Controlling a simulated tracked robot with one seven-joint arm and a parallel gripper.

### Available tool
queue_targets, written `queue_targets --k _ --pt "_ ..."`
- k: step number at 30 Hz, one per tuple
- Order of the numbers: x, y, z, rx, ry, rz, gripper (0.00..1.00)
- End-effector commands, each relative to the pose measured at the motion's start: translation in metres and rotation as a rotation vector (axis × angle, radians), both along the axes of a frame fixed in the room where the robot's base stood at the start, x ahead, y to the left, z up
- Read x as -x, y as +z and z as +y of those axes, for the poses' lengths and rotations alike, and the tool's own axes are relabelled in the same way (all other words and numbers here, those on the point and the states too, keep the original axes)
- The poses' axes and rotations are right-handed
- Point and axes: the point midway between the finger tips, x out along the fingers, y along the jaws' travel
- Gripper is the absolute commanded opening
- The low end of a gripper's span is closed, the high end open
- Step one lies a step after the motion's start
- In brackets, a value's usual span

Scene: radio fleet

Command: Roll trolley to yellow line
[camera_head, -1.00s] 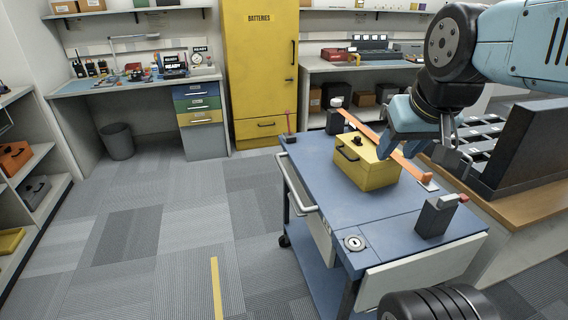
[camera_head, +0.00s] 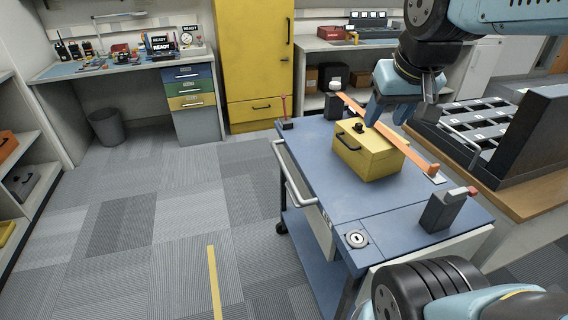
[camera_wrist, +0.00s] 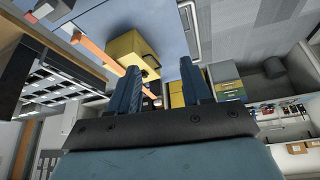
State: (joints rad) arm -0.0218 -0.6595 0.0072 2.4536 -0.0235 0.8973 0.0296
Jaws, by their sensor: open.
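The trolley (camera_head: 375,218) has a blue top, a grey push handle (camera_head: 293,178) on its left side and a small wheel at its lower left. A yellow case (camera_head: 369,160) with a black handle and knob sits on its top, with an orange bar (camera_head: 410,151) crossing beside it. The yellow line (camera_head: 213,280) lies on the carpet left of the trolley, with a gap between. My gripper (camera_wrist: 165,85) is open, its two blue fingers apart with nothing between. In the head view it hangs near the case's far side; whether it touches is unclear. The handle also shows in the wrist view (camera_wrist: 189,30).
A desk (camera_head: 105,68) with drawers and a grey bin (camera_head: 107,127) stand at the back left. A yellow cabinet (camera_head: 253,50) stands at the back. A wooden bench with a slotted rack (camera_head: 490,125) is close on the right. Carpet left of the trolley is clear.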

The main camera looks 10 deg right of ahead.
Motion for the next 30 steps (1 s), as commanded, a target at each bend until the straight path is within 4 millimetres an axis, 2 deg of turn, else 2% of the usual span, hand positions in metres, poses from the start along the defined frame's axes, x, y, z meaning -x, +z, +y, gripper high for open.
queue_targets --k 8,17,23,30 --pt "-0.068 -0.008 0.017 0.039 0.02 0.096 0.48" --pt "-0.142 -0.034 0.043 0.083 0.045 0.188 0.48" --pt "-0.188 -0.064 0.068 0.114 0.066 0.246 0.48" --pt "-0.239 -0.111 0.101 0.153 0.094 0.313 0.48"
